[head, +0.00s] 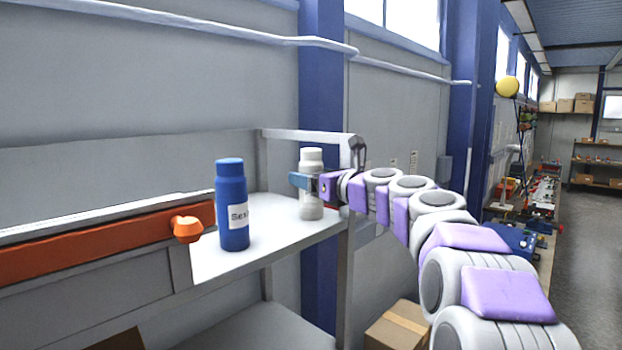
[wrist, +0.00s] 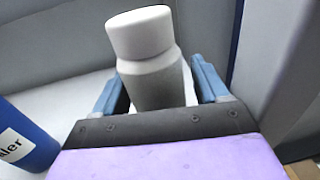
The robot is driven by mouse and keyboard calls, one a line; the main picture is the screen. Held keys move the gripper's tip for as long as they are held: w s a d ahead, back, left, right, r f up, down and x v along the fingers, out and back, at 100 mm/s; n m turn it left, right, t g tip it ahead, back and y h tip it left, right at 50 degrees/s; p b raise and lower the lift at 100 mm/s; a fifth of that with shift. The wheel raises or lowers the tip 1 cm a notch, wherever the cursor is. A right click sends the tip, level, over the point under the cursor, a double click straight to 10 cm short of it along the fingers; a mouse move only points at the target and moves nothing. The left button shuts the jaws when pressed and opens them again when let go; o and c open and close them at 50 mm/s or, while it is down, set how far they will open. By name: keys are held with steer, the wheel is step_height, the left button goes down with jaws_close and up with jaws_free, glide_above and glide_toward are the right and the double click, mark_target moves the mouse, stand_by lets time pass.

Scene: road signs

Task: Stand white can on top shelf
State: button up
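A white can (head: 311,160) with a rounded cap stands upright at the right end of the top shelf (head: 285,215). Its base appears to be on the shelf surface. My gripper (head: 308,183) reaches in from the right, with its blue fingers around the can's middle. In the wrist view, the white can (wrist: 152,60) is between the two fingers (wrist: 158,90). A pale strip shows between the can and the right finger, so the fingers look open around it. The can's lower part is hidden behind my gripper in the wrist view.
A blue bottle (head: 232,205) with a white label stands on the same shelf to the left. An orange beam (head: 100,240) with a knob runs along the front left. A metal end rail (head: 300,135) rises behind the can. A cardboard box (head: 398,328) sits below right.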

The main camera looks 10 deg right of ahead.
steer(key=shift+o, duration=1.2)
steer(key=shift+s+a, duration=0.1)
steer(key=shift+a, duration=0.7)
steer(key=b+v, duration=0.1)
steer(key=v, duration=1.1)
steer(key=shift+d+b, duration=0.25)
steer(key=shift+b, duration=0.05)
